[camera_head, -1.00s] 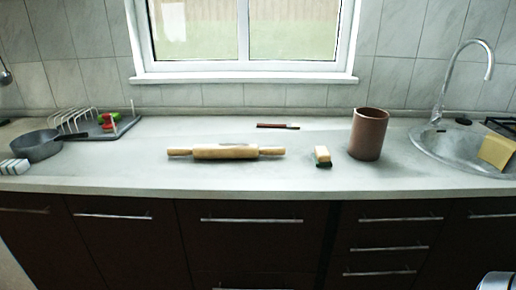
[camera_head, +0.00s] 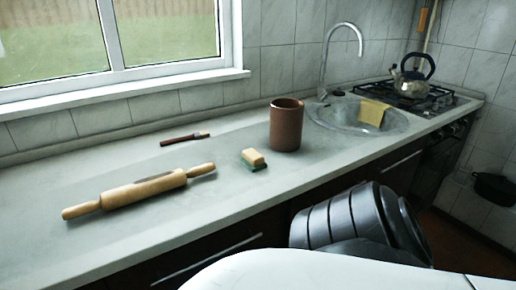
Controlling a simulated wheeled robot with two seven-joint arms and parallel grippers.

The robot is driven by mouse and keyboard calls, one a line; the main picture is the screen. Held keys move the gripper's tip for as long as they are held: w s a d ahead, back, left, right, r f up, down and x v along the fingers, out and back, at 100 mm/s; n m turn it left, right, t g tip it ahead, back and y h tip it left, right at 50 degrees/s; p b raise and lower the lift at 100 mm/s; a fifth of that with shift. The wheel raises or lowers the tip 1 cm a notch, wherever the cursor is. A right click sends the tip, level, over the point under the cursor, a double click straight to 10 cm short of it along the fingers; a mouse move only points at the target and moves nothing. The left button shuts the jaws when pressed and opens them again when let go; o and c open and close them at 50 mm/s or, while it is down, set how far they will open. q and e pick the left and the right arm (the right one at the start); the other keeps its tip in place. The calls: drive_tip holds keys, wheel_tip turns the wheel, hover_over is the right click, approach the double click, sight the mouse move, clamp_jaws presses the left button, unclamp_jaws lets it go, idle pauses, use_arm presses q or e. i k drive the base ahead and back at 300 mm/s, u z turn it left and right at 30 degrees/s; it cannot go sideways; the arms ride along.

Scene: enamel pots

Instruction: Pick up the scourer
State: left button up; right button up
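The scourer (camera_head: 252,159) is a small block, pale yellow on top and green below. It lies flat on the grey-white worktop (camera_head: 225,195), left of a tall brown pot (camera_head: 286,126) and apart from it. Nothing covers it. My own arm, with dark ringed and white parts, shows at the lower right, below the worktop's front edge. Neither gripper is in view.
A wooden rolling pin (camera_head: 140,191) lies left of the scourer, and a brush-like tool (camera_head: 185,138) lies behind. The sink (camera_head: 357,117) with a yellow cloth (camera_head: 371,112) and a stove (camera_head: 418,98) bearing a kettle (camera_head: 414,75) are to the right. Worktop in front of the scourer is clear.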

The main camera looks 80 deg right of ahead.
sight(254, 161)
drive_tip(key=z, duration=0.7)
drive_tip(key=i, duration=0.6)
drive_tip(key=z, duration=0.7)
